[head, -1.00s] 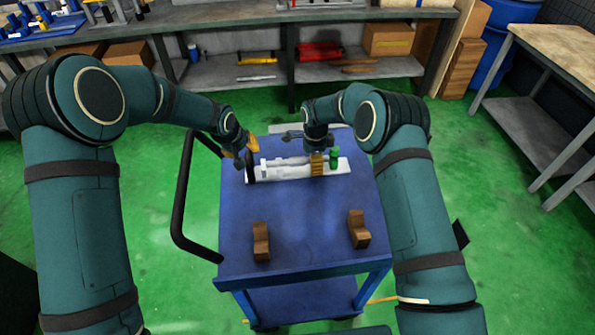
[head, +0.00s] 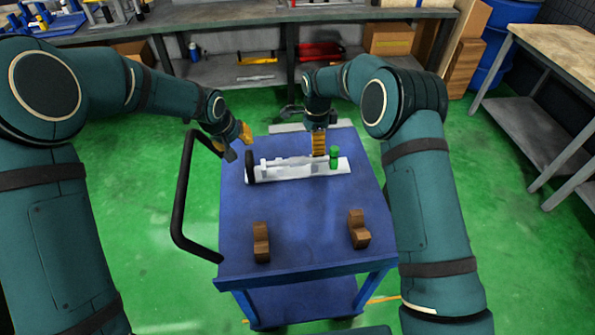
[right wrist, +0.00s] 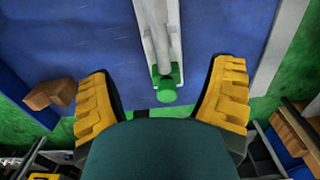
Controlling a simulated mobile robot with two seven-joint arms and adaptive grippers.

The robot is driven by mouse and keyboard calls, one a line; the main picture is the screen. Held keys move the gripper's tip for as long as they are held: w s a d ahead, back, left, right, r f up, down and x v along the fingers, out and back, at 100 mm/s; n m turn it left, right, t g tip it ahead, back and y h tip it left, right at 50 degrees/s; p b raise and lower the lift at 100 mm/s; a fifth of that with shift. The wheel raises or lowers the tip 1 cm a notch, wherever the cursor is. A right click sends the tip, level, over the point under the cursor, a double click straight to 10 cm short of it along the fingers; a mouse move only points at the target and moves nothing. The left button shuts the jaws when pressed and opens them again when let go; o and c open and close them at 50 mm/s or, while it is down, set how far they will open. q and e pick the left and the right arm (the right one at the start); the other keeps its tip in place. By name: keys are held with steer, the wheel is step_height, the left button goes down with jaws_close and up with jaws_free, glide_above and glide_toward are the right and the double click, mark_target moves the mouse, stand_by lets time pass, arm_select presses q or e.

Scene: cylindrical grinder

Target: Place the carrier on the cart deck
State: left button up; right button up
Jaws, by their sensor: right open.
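The carrier (head: 300,174) is a long white tray with a pale shaft on it, a black disc (head: 250,167) at its left end and a green piece (head: 334,158) near its right end. It lies flat on the blue cart deck (head: 305,215). In the right wrist view the carrier (right wrist: 150,25) and its green piece (right wrist: 167,84) lie beyond my fingers. My right gripper (head: 319,145), also in the right wrist view (right wrist: 163,72), is open, with nothing between its yellow fingertips. My left gripper (head: 238,144) is off the carrier's left end, its fingers apart and empty.
Two brown wooden blocks (head: 261,243) (head: 358,230) stand on the near part of the deck. A pale strip (head: 290,127) runs along the far edge. The black cart handle (head: 182,205) is at the left. A shelved workbench (head: 225,76) stands behind. The deck between carrier and blocks is clear.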

steer(key=shift+r, duration=1.55)
